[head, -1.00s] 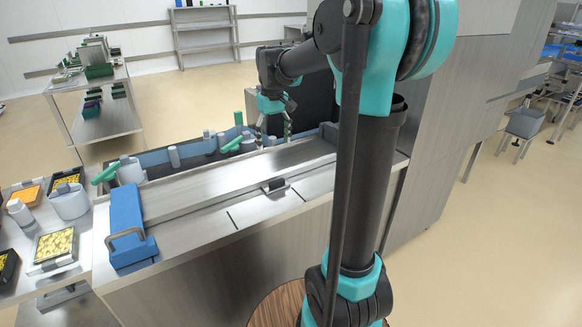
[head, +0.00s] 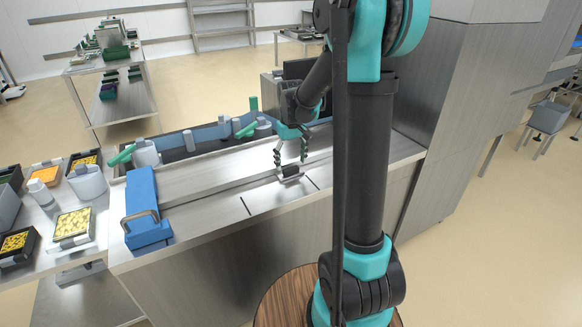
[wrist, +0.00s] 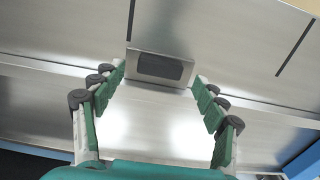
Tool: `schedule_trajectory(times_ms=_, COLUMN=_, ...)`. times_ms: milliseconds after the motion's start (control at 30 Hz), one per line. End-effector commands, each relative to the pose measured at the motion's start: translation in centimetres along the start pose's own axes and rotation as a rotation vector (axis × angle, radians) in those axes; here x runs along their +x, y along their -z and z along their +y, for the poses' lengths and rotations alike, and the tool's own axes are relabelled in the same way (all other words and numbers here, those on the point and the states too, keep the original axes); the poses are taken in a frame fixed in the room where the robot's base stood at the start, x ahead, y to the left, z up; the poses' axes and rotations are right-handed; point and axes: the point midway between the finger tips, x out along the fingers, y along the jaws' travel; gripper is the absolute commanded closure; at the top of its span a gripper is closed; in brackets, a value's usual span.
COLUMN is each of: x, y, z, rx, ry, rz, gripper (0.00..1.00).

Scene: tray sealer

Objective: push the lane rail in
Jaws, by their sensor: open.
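The lane rail appears to be the long low metal strip (head: 215,187) running along the steel counter. A small dark grip block on a metal bracket (head: 289,172) stands at its front edge, and I cannot tell whether the two are one piece. In the wrist view the dark block (wrist: 160,67) sits ahead, between the lines of my fingers. My gripper (head: 291,161) is open and empty, pointing down just above and behind the block. In the wrist view my gripper (wrist: 158,80) has its green-padded fingers spread either side of the bracket. Contact cannot be told.
A blue block with a metal handle (head: 148,210) stands on the counter's left end. Behind the strip is a dark trough with white canisters (head: 146,153) and green pieces. Food trays (head: 73,224) lie on the left table. A tall steel cabinet (head: 450,120) stands right.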

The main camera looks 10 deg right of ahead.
Motion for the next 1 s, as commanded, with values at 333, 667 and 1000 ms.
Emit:
schedule_trajectory(times_ms=333, x=2.6, y=0.0, z=0.0, rx=0.000, ry=0.000, rz=0.000, gripper=0.28)
schedule_trajectory(times_ms=667, x=2.6, y=0.0, z=0.0, rx=0.000, ry=0.000, rz=0.000, gripper=0.39)
schedule_trajectory(times_ms=1000, x=2.6, y=0.0, z=0.0, rx=0.000, ry=0.000, rz=0.000, gripper=0.81)
